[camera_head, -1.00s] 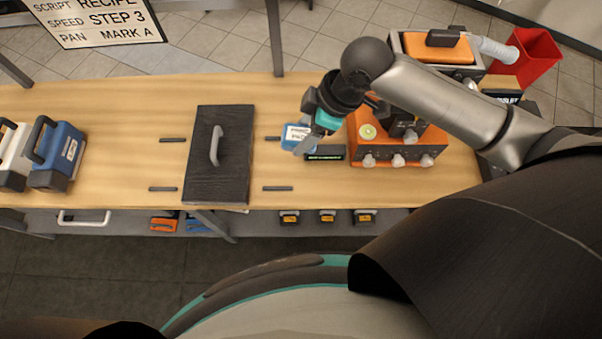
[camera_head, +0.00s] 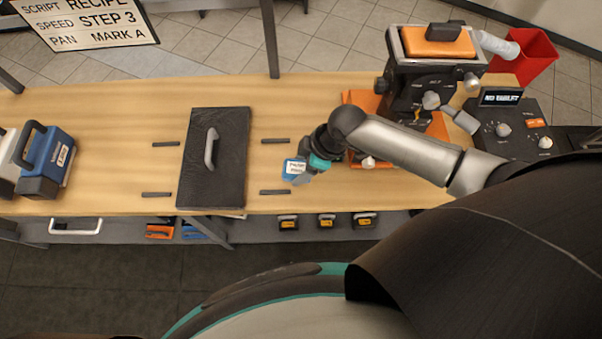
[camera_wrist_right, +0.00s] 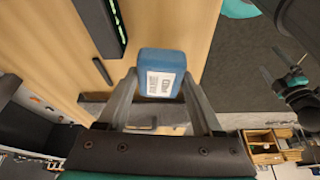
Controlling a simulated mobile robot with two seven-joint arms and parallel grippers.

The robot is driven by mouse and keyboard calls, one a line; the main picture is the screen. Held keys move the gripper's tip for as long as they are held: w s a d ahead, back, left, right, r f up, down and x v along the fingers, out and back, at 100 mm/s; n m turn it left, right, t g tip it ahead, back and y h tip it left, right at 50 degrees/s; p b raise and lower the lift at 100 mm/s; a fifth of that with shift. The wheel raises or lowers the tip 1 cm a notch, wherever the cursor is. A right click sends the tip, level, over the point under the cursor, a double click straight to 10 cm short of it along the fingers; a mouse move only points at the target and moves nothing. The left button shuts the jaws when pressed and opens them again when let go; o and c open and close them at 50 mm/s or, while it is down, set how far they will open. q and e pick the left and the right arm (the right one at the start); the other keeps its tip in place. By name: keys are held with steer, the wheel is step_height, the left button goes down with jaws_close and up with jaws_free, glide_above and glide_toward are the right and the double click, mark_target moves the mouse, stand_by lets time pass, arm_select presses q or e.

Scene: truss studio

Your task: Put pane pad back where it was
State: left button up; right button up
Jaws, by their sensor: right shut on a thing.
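The pane pad (camera_head: 294,167) is a small blue block with a white printed label. My right gripper (camera_head: 302,177) is shut on it near the table's front edge, right of the dark board. In the right wrist view, the pad (camera_wrist_right: 162,68) sits between the two fingers of the gripper (camera_wrist_right: 160,98), its label facing the camera. Whether the pad touches the table is unclear. A dark part with teal at that view's right edge may be my left arm; its jaws cannot be made out.
A dark board with a handle (camera_head: 230,165) lies on the wooden table (camera_head: 110,120), with thin dark strips either side. Blue (camera_head: 48,160) and white cases stand at left. An orange machine (camera_head: 360,100) is behind my right arm; a control box (camera_head: 510,125) stands right.

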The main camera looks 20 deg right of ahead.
step_height(320, 180, down, 4)
steer(key=shift+r+b, duration=0.25)
steer(key=shift+b, duration=0.1)
steer(key=shift+f, duration=0.45)
steer(key=o, duration=1.2)
steer(key=shift+f, duration=0.2)
steer(key=p+v, duration=0.2)
steer(key=v, duration=1.3)
steer(key=shift+d+r, duration=0.1)
